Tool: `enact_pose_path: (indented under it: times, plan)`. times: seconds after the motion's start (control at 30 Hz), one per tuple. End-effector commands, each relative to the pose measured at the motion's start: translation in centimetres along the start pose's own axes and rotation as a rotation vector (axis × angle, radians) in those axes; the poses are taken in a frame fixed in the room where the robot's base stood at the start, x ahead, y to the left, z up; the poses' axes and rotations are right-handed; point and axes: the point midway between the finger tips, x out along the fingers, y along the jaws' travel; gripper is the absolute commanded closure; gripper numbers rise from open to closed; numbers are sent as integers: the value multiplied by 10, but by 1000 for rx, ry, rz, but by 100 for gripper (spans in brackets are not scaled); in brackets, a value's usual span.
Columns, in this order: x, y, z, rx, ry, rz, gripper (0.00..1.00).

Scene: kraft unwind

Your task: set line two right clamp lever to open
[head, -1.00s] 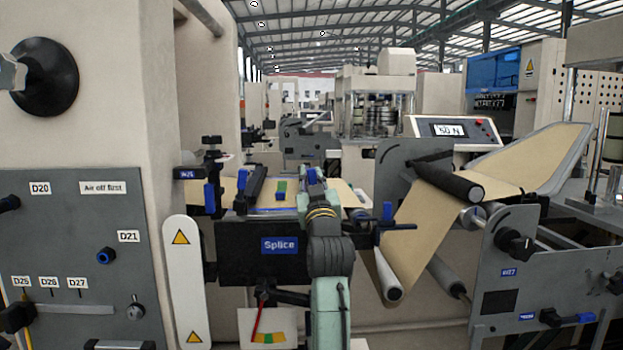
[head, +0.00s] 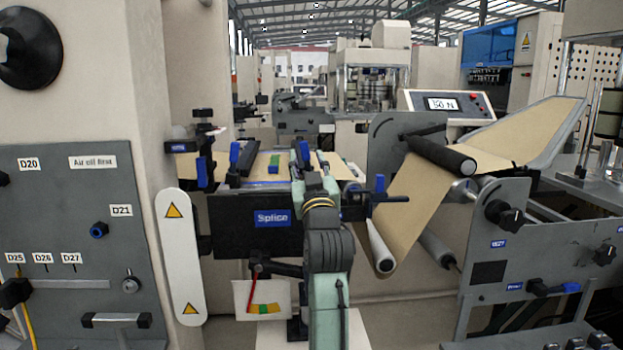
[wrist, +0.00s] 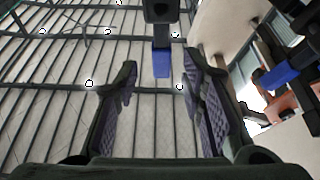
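A splice table with a black front and blue "Splice" label (head: 272,218) stands mid-view in the head view. Blue-tipped levers show at its left (head: 202,172), on its top (head: 235,153) and at its right (head: 380,186). I cannot tell which is line two's right clamp lever. My arm rises in front of the table and hides part of it; my gripper's fingers are not clear there. In the wrist view my gripper (wrist: 158,78) is open and empty. A blue-tipped black lever (wrist: 162,62) appears between and beyond its fingertips; contact is not visible.
Another blue-tipped part (wrist: 282,76) is at the right in the wrist view. In the head view, a grey panel (head: 75,230) stands left, and a tan web (head: 430,200) over rollers runs right. A "50 N" display (head: 442,103) stands behind.

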Motion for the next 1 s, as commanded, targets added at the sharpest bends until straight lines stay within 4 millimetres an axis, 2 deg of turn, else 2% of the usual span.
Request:
enact_pose_path:
  times: [0.1,0.3,0.5,0.8,0.9,0.97,1.0]
  plan:
    - [-28,0,1,0,0,1,63]
    - [-60,0,1,0,-1,1,63]
    - [-72,0,0,1,0,0,63]
    - [-72,0,0,1,0,-1,63]
    - [-72,-17,-8,8,23,-23,63]
    - [-73,-38,-19,19,56,-51,63]
    - [-74,-58,-29,31,86,-77,63]
